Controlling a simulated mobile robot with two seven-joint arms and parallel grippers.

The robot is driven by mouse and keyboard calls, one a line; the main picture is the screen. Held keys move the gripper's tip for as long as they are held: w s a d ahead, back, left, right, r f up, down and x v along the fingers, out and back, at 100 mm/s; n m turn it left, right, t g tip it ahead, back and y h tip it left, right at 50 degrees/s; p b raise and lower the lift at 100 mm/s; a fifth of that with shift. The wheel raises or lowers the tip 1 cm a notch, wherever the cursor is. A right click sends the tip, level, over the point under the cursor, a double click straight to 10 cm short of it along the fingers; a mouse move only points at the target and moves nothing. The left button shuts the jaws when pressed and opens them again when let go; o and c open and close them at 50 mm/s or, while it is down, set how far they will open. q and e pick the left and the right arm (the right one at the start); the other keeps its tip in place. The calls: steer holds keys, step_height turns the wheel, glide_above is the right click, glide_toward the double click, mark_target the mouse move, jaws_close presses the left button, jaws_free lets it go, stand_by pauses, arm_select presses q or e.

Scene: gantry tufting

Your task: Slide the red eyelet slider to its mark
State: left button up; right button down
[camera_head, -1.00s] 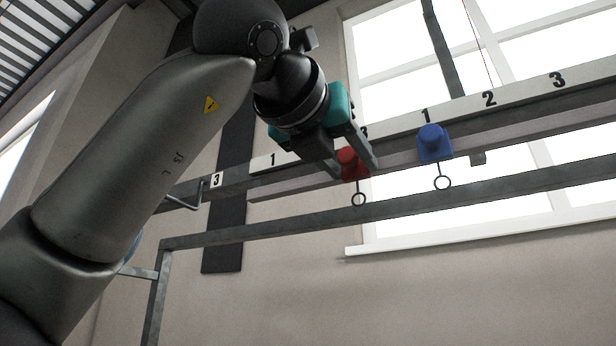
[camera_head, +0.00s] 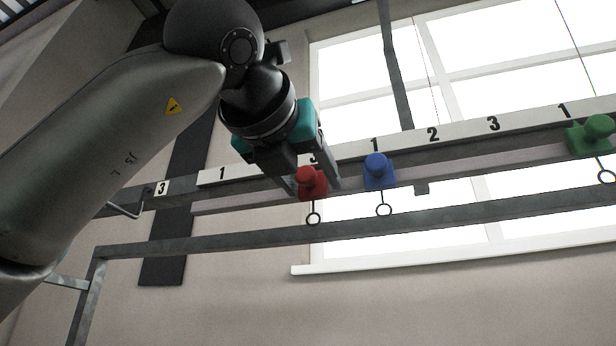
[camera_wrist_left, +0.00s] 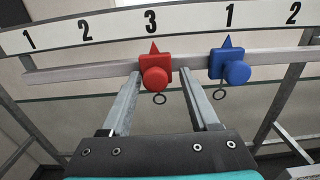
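The red eyelet slider (camera_head: 311,183) sits on the rail (camera_head: 240,203), with its ring hanging below. In the left wrist view the red slider (camera_wrist_left: 155,69) has its pointer tip just under the number 3 (camera_wrist_left: 151,22) of the left number strip. My left gripper (camera_head: 309,182) is at the slider, one finger on each side. In the left wrist view the fingertips (camera_wrist_left: 160,73) stand apart, with a narrow gap showing on both sides of the slider, so it looks open. In the head view the fingers partly hide the strip's numbers. My right gripper is out of view.
A blue slider (camera_head: 379,172) sits close to the right on the same rail, under the number 1 of another strip. A green slider (camera_head: 590,136) is farther right. A grey frame bar (camera_head: 260,238) runs below the rail. Bare wall and a window lie behind.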

arm_select(q)
steer(key=b+v, duration=0.4)
steer(key=v, duration=1.1)
steer(key=shift+s+b, duration=0.15)
steer(key=shift+b, duration=0.15)
